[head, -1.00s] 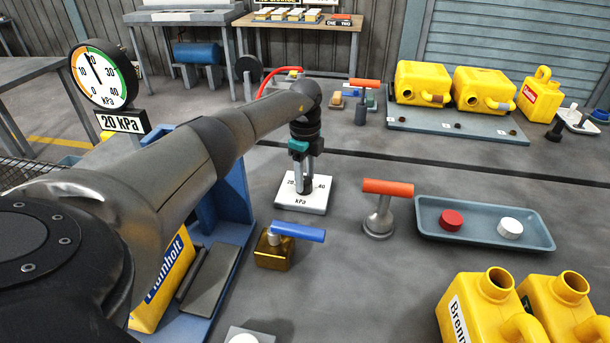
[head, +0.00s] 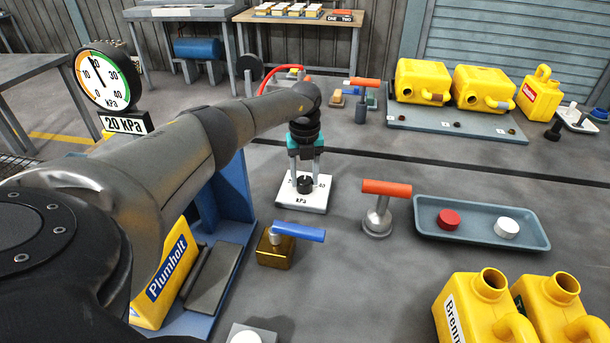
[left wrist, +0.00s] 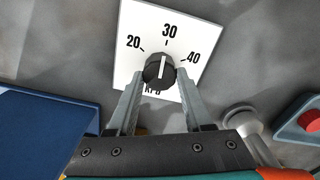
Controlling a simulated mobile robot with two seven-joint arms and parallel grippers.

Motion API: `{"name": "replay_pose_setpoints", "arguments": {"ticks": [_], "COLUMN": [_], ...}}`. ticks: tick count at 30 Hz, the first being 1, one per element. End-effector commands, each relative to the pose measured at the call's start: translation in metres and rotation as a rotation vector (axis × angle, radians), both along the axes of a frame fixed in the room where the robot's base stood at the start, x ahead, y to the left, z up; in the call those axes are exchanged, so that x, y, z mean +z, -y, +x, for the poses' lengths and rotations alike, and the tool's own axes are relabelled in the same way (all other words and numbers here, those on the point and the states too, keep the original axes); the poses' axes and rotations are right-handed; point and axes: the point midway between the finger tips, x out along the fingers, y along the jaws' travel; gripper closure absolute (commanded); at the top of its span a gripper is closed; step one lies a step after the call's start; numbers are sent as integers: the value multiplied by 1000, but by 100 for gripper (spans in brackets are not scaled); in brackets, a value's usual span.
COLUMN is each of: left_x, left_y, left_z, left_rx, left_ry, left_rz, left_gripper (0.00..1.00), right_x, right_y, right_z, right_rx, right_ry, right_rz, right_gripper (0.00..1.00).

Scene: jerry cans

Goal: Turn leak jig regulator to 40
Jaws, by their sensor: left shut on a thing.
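My right gripper is not in view.
A brass block with a blue handle (head: 290,232) and an orange-handled tool (head: 386,195) stand close to the regulator. A grey-blue tray (head: 430,235) holds a red and a white cap. Yellow jerry cans (head: 475,310) stand front right. A blue stand (head: 235,200) is at left.

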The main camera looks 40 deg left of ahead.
Motion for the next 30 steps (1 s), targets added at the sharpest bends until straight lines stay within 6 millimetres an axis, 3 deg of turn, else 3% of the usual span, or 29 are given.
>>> {"name": "replay_pose_setpoints", "arguments": {"ticks": [30], "left_x": [0], "left_y": [-2], "left_z": [-1], "left_rx": [-932], "left_ry": [1], "left_rz": [0], "left_gripper": [100], "right_x": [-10], "right_y": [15], "right_z": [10], "right_rx": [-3], "right_ry": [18], "right_rz": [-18], "right_gripper": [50]}}
